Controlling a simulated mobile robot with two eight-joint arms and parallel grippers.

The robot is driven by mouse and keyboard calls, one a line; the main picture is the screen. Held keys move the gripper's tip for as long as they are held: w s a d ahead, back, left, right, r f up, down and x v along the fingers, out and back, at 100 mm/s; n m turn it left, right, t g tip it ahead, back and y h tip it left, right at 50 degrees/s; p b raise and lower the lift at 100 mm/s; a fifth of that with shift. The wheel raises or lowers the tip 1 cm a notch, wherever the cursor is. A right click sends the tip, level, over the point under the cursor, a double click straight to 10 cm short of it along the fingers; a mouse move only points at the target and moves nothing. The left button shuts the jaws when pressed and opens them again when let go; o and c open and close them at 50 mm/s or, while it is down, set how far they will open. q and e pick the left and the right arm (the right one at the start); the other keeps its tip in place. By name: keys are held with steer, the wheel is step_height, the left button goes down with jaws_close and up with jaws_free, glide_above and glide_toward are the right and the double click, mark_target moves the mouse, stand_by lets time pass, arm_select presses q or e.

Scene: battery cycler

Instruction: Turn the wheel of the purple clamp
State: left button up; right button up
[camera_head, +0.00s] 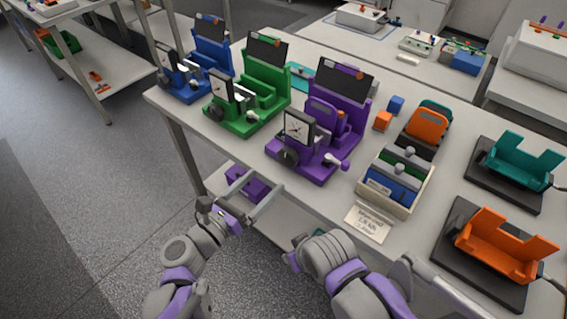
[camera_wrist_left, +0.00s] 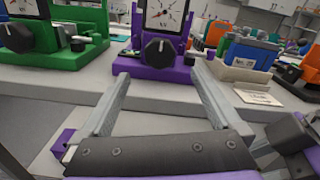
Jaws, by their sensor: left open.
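The purple clamp (camera_head: 313,143) stands near the table's front edge in the head view, with a dial gauge (camera_head: 298,129) on its front. Its black wheel (camera_head: 288,156) sits below the dial and faces the front edge. In the left wrist view the wheel (camera_wrist_left: 158,51) is straight ahead, on the purple clamp (camera_wrist_left: 150,72). My left gripper (camera_head: 262,180) is open and empty, in front of the table edge. Its fingers (camera_wrist_left: 161,78) point towards the wheel, apart from it, one to each side. My right gripper (camera_head: 420,275) shows only partly at the lower right; its jaws are unclear.
A green clamp (camera_head: 245,107) and a blue clamp (camera_head: 192,80) stand left of the purple one. Teal (camera_head: 520,158) and orange (camera_head: 500,249) holders stand farther right. A lower shelf holds a purple item.

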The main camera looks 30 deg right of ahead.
mark_target(286, 161)
arm_select(q)
steer(key=x, duration=0.8)
steer(key=shift+w+d, duration=0.1)
steer(key=shift+d, duration=0.25)
steer(key=c, duration=1.4)
